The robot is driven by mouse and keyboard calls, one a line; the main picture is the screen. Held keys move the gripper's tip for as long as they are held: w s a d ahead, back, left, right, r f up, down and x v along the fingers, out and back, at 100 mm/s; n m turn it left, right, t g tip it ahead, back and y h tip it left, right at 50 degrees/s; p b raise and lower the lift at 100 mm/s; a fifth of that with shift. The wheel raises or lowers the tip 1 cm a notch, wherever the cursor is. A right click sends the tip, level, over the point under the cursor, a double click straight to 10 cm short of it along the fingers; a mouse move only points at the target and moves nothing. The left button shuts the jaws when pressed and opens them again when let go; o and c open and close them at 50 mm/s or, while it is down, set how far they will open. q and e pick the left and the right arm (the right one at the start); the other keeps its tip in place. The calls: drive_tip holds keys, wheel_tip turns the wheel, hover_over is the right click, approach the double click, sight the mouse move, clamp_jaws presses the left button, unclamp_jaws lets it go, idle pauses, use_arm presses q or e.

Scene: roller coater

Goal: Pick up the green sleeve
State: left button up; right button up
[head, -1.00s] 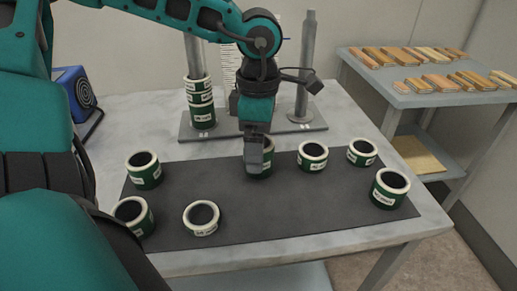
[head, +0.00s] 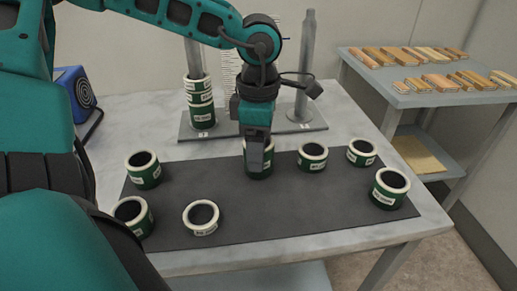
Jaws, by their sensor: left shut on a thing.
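My left gripper (head: 256,158) points down over the middle of the dark mat (head: 265,208). It is shut on a green sleeve (head: 266,172) with a pale rim, which stands at the mat's back edge and is partly hidden behind the fingers. Whether the sleeve is clear of the mat I cannot tell. More green sleeves stand apart on the mat: one at the back left (head: 148,175), one at the front left (head: 139,222), one at the front (head: 202,222), and others to the right (head: 312,163), (head: 362,158) and (head: 388,196). My right gripper is not in view.
Behind the mat is a grey base (head: 240,131) with a left post carrying stacked green sleeves (head: 201,108) and a bare right post (head: 306,70). A blue machine (head: 76,95) is at the left. A side table (head: 440,98) holds several wooden pieces.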

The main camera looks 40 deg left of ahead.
use_arm(q)
wheel_tip(320, 180, up, 28)
drive_tip(key=p, duration=0.3)
drive_tip(key=shift+p, duration=0.4)
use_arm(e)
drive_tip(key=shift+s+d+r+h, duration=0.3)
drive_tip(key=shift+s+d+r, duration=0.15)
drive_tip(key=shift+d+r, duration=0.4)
use_arm(q)
drive_tip(key=shift+w+r, duration=0.1)
